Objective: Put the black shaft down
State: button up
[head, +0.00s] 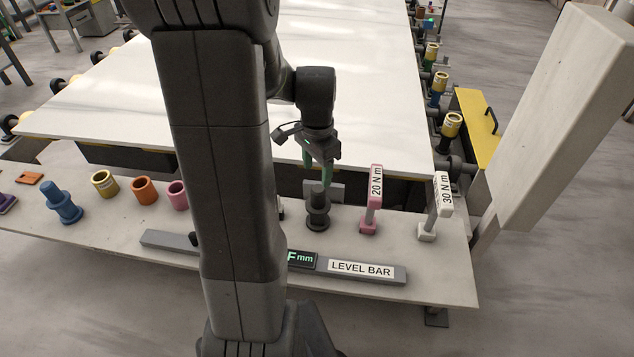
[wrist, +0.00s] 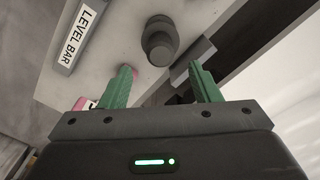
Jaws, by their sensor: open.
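The black shaft (head: 318,208) is a stepped dark cylinder with a wider collar. It stands upright on the grey bench (head: 455,285), behind the level bar. It also shows in the wrist view (wrist: 160,40), beyond my fingertips. My gripper (head: 320,172) is just above and behind the shaft, with its green fingers pointing down. In the wrist view the fingers (wrist: 160,78) are spread wide with nothing between them. The shaft looks apart from both fingers.
A grey level bar (head: 398,273) lies along the bench front. A pink 20 N m tool (head: 371,205) and a white 30 N m tool (head: 436,210) stand right. Coloured sleeves (head: 144,190) and a blue stepped shaft (head: 64,204) stand left. A large pale slab (head: 365,60) lies behind.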

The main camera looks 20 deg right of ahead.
aim_at(317, 189)
jog(key=shift+r, duration=1.3)
notch_tip(317, 189, down, 13)
jog(key=shift+f+b, duration=0.1)
jog(key=shift+b, duration=0.35)
jog(key=shift+w+r+p, duration=0.1)
jog(key=shift+r+p, duration=0.25)
jog(key=shift+r, duration=1.25)
